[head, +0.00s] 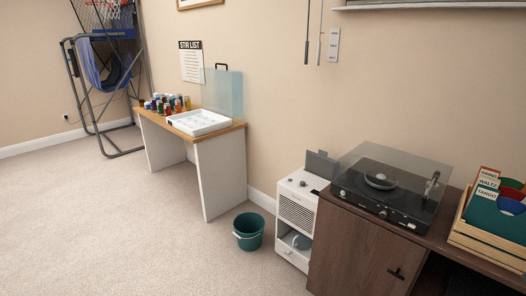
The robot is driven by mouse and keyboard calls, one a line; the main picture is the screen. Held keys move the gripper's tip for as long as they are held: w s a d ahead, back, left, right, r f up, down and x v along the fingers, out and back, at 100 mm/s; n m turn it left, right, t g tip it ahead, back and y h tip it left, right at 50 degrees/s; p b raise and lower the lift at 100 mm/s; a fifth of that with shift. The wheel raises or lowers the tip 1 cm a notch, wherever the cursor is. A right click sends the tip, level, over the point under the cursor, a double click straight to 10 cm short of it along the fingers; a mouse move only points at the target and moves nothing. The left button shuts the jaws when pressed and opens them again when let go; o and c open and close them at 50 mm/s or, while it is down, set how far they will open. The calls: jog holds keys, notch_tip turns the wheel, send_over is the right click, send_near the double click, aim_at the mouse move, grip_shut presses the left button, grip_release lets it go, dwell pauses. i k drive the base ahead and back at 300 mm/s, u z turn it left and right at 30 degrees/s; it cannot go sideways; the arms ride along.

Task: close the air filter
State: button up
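A white boxy appliance (297,215) stands on the carpet against the wall, left of the brown cabinet; it looks like the air filter. Its front has a slatted grille and knobs above it. A grey flap (322,164) stands raised at its top, with a dark area in front of it. Lower down is an open compartment (297,240) with a small bluish-grey item inside, and a panel with a small knob below. The cabinet hides its right side. My gripper is not in view.
A teal bucket (249,231) stands on the carpet just left of the appliance. A turntable (381,189) with a raised clear lid sits on the brown cabinet (355,249). A desk (219,136) holds a white tray and several bottles. Open carpet lies front left.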

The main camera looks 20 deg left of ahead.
aim_at(319, 163)
jog(key=u, duration=0.8)
jog(key=i, duration=0.7)
jog(key=u, duration=0.8)
jog(key=i, duration=2.35)
jog(key=z, duration=1.1)
jog(key=i, duration=0.6)
jog(key=z, duration=0.4)
